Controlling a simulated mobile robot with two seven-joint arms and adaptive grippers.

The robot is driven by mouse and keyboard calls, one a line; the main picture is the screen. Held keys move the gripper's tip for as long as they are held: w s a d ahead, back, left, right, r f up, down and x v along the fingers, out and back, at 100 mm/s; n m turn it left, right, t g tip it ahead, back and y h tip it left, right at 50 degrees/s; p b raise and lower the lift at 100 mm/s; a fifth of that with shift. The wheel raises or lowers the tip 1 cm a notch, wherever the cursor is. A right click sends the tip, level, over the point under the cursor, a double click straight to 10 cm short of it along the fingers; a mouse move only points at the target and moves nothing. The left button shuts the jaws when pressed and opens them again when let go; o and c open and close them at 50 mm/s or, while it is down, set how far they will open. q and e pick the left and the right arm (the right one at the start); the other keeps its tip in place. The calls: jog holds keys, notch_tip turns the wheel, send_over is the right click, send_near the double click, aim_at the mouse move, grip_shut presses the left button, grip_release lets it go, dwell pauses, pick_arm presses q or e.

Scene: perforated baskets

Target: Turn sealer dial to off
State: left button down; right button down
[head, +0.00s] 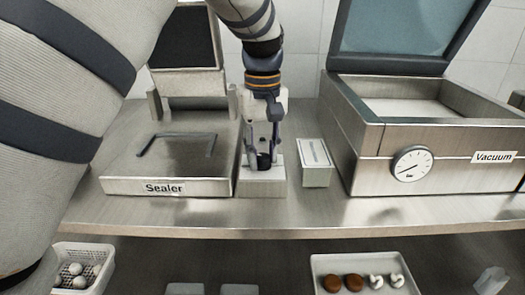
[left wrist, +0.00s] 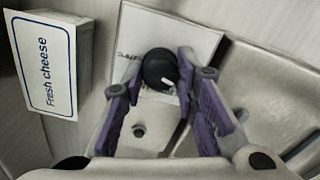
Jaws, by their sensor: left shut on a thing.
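The sealer (head: 115,186) stands on the left of the steel shelf, with its lid raised at the back. Its control block (head: 262,188) adjoins its right side. The black round dial (left wrist: 157,66) with a white pointer mark shows in the left wrist view on a pale plate; printed text beside it is only partly readable. My left gripper (head: 263,150) points down over the control block. Its fingers are shut on the dial, one on each side, and largely hide it in the head view. My right gripper is not in view.
A small box labelled "Fresh cheese" (left wrist: 46,62) stands just right of the control block in the head view (head: 316,176). The vacuum machine (head: 455,165) with a gauge (head: 411,163) is farther right. A white basket (head: 92,250) and tray (head: 318,262) sit below.

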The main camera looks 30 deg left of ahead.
aim_at(262, 156)
pick_arm(q)
jog(key=shift+n, duration=1.6)
jog(key=c, duration=1.2)
grip_release()
jog(key=shift+c, duration=0.2)
notch_tip(262, 156, up, 12)
